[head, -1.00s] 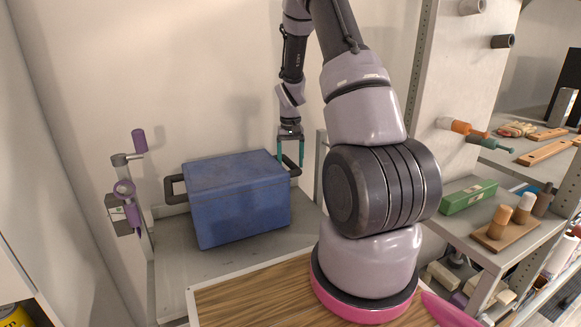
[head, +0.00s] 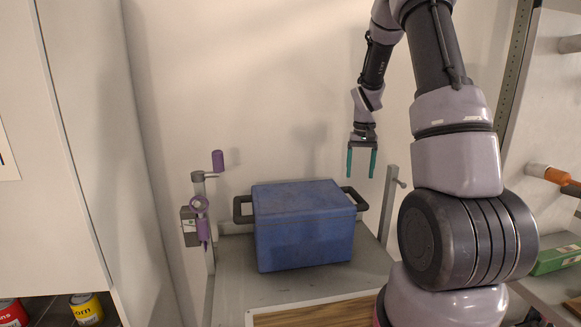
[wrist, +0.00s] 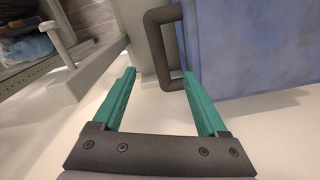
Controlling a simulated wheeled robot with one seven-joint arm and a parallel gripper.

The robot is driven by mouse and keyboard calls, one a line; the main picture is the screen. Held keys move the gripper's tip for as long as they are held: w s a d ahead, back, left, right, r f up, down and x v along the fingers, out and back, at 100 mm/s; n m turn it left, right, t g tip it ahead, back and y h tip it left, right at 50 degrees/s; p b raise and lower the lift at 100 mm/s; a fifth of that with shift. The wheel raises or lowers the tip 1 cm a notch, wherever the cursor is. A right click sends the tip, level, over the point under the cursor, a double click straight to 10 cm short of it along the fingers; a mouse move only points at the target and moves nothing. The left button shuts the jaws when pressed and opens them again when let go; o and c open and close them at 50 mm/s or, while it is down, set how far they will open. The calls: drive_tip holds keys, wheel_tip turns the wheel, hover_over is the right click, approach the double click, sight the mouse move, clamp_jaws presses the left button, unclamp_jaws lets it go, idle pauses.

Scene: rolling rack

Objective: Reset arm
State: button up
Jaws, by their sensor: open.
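My gripper (head: 361,163) is open and empty, its two green fingers pointing down. In the head view it hangs in front of the back wall, above the right end of a blue cooler box (head: 303,230). The cooler has dark handles on both sides. In the wrist view the open fingers (wrist: 160,88) have the cooler's dark handle (wrist: 165,48) beyond and between them. The handle appears apart from the fingers. The blue cooler side (wrist: 245,40) fills the upper right of that view.
The cooler stands on a grey rack shelf (head: 235,280). A post with purple handles (head: 200,205) stands at its left and a grey post (head: 389,200) at its right. A white cabinet (head: 75,150) is at far left, with cans below. A shelf with a green box (head: 555,258) is at right.

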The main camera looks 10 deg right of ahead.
drive_tip(key=s+a+r+t, duration=0.2)
drive_tip(key=s+a+r, duration=0.25)
drive_tip(key=r, duration=0.35)
drive_tip(key=s+a+r+t+y, duration=0.1)
drive_tip(key=s+a+r, duration=0.2)
drive_tip(key=s+r, duration=0.35)
drive_tip(key=s+a+r+t, duration=0.25)
drive_tip(key=s+r, duration=0.25)
drive_tip(key=r, duration=0.3)
drive_tip(key=s+a+r+t+y, duration=0.1)
drive_tip(key=s+a, duration=0.3)
drive_tip(key=s, duration=0.6)
drive_tip(key=shift+s+r+m+t, duration=0.2)
drive_tip(key=shift+r+m+t, duration=0.15)
drive_tip(key=shift+r, duration=0.55)
